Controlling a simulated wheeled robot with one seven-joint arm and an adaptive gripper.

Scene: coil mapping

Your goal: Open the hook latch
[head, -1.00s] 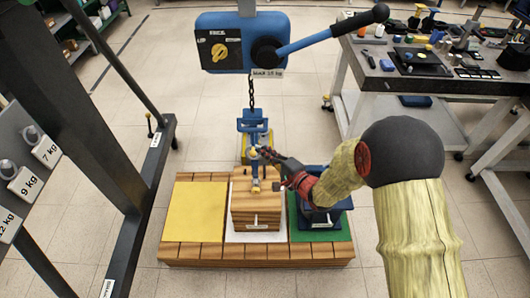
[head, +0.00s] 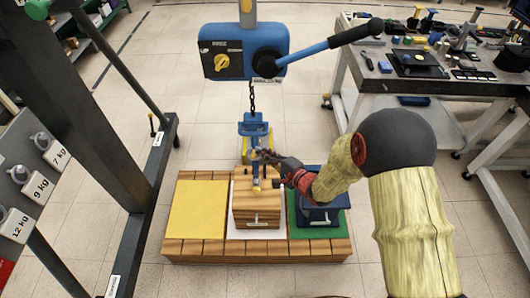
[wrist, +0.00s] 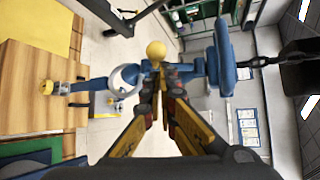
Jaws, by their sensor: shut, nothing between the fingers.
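The blue hook (head: 252,128) hangs on a chain below the hoist; its blue body also shows in the wrist view (wrist: 222,60). A yellow ball knob (wrist: 156,50) sits at the blue latch parts, just beyond my fingertips. A pale ring (wrist: 124,80) on a blue arm lies left of the knob. My gripper (wrist: 163,73) is shut and empty, with its tips close to the knob and blue parts; I cannot tell whether they touch. In the head view my gripper (head: 272,158) reaches from the right above a wooden block (head: 256,210), partly hiding the latch.
The wooden block stands on a white pad, between a yellow pad (head: 197,210) and a green pad with a blue box (head: 318,212) on it. The blue hoist (head: 243,50) with its long lever hangs above. A cluttered table (head: 420,85) stands right, a dark frame left.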

